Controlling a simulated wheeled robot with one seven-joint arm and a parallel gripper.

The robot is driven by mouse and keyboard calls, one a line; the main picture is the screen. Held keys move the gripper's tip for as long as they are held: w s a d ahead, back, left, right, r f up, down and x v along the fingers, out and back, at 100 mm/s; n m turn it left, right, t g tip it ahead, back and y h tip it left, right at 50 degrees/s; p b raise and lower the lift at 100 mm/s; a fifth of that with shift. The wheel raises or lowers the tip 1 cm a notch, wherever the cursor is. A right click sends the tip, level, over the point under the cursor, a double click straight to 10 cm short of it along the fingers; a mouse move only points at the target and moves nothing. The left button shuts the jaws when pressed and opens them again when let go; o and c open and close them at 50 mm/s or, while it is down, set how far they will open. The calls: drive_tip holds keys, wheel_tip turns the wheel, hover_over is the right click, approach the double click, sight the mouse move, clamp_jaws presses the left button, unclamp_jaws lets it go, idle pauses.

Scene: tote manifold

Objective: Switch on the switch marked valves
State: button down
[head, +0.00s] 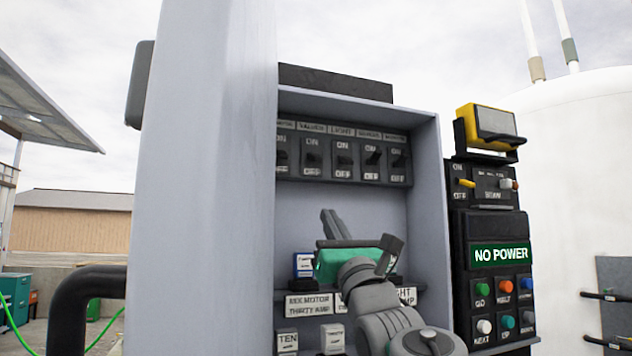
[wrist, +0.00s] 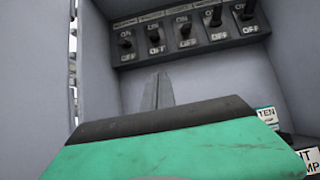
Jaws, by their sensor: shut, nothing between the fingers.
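A dark panel with a row of several toggle switches (head: 343,160) is set in the upper part of a grey cabinet recess. It also shows at the top of the wrist view (wrist: 185,30). Each switch has ON above, OFF below and a small label over it. The two right-hand levers look tilted up; the others look lower. My gripper (head: 332,222) is shut and empty, inside the recess below the row and apart from it. Its narrow fingertips (wrist: 158,90) point up towards the switches.
The cabinet's thick left wall (head: 200,180) stands close beside my arm. Below are labelled breakers (head: 305,265) and plates, partly hidden by my arm. A black control box with a NO POWER display (head: 500,254) and coloured buttons is at right.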

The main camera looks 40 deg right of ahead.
sight(316, 158)
drive_tip(key=p+x, duration=0.5)
drive_tip(key=x, duration=0.5)
drive_tip(key=shift+w+r+p, duration=0.25)
drive_tip(key=shift+p, duration=0.05)
drive_tip(key=s+r, duration=0.1)
drive_tip(key=s+r+p, duration=0.1)
drive_tip(key=r, duration=0.1)
drive_tip(key=shift+a, duration=0.3)
drive_tip(key=shift+d, duration=0.1)
drive_tip(key=shift+s+r+p, duration=0.1)
drive_tip(key=shift+p, duration=0.2)
drive_tip(key=shift+g, duration=0.3)
